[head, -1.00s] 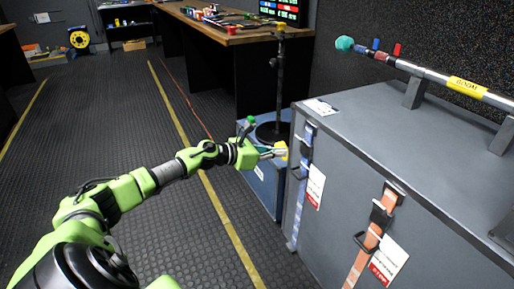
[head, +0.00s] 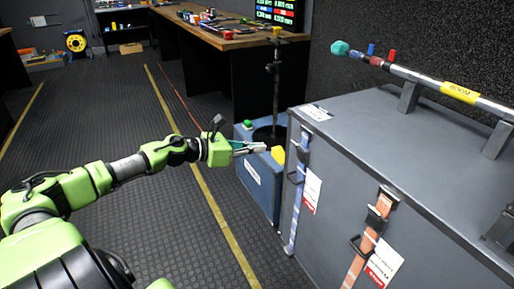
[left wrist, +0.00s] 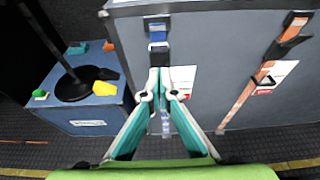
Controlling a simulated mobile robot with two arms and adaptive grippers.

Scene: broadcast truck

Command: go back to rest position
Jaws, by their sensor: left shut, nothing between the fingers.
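My left gripper (head: 262,149) reaches in from the left in the head view, level with the front corner of the grey case and over the blue box. In the left wrist view its fingers (left wrist: 161,97) are drawn together with nothing between them, in front of the grey case's blue strap. The grey case (head: 400,135) fills the right of the head view, and its side shows in the left wrist view (left wrist: 225,60). My right gripper shows in neither view.
A blue box (head: 258,185) with a stand base, a green block (head: 248,124) and a yellow block (head: 278,154) sits beside the case. A boom pole (head: 425,80) lies on supports on the case. A workbench (head: 225,38) stands behind. Open floor (head: 110,120) lies to the left.

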